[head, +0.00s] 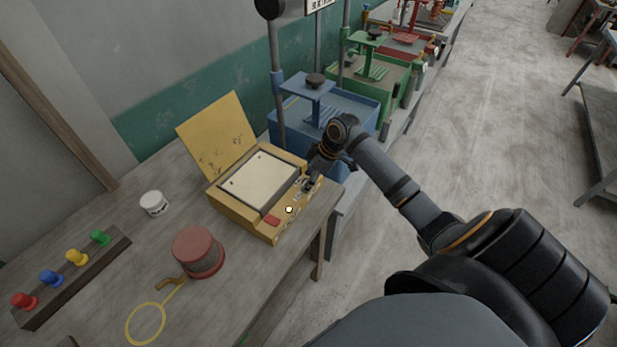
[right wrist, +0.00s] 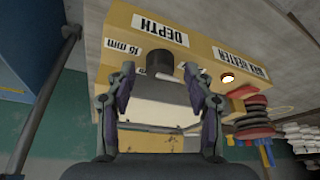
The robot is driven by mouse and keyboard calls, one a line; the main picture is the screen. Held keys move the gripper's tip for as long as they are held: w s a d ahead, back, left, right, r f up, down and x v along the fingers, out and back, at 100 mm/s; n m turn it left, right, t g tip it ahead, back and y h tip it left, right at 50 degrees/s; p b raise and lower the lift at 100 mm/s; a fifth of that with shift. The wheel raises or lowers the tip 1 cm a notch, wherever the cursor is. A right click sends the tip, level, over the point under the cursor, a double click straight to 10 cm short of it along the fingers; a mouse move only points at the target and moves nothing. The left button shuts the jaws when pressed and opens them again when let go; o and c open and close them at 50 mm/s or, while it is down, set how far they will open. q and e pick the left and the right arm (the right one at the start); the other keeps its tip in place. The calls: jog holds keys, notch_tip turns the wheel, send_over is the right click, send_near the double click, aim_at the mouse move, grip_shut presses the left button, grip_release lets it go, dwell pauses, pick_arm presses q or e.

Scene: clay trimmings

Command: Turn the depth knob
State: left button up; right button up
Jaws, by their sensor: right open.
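The yellow box (head: 250,222) with a raised lid stands on the workbench in the head view. In the right wrist view its front panel (right wrist: 205,62) shows upside down, with DEPTH, 16 mm and WAX HEATER labels. The dark round depth knob (right wrist: 160,62) sticks out below the DEPTH label there. My right gripper (head: 312,181) is at the box's right end. In the right wrist view the right gripper (right wrist: 159,72) is open, a fingertip on either side of the knob, with gaps visible. Whether the tips reach past it I cannot tell. My left gripper is not in view.
A lit lamp (head: 289,209) and red button (head: 271,220) sit on the same panel. A red spool (head: 199,252), white jar (head: 154,203) and rack of coloured pegs (head: 75,275) lie left on the bench. A blue machine (head: 310,95) stands behind my gripper.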

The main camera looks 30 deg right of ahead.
jog(key=shift+f, duration=0.25)
jog(key=shift+c, duration=0.4)
grip_shut()
jog(key=shift+a+r+m+p, duration=0.1)
jog(key=shift+r+m+p, duration=0.1)
jog(key=shift+m+p, duration=0.45)
jog(key=m+h+p, duration=0.1)
jog(key=m+p, duration=0.2)
jog(key=p, duration=0.1)
jog(key=m+t+h+p, duration=0.1)
jog(key=m+p, duration=0.2)
jog(key=p, duration=0.2)
jog(key=shift+s+a+r+h, duration=0.1)
jog(key=shift+a+h, duration=0.1)
jog(key=shift+h, duration=0.1)
jog(key=shift+m, duration=0.65)
jog(key=m, duration=0.1)
jog(key=m+h+p, duration=0.1)
jog(key=shift+a+f+m, duration=0.1)
jog(key=shift+f+m, duration=0.15)
jog(key=shift+m, duration=0.05)
jog(key=m+h, duration=0.1)
jog(key=m, duration=0.2)
jog(key=m+g+h, duration=0.1)
jog(key=m, duration=0.2)
jog(key=shift+a+h, duration=0.1)
jog(key=shift+h, duration=0.2)
jog(key=shift+m, duration=0.4)
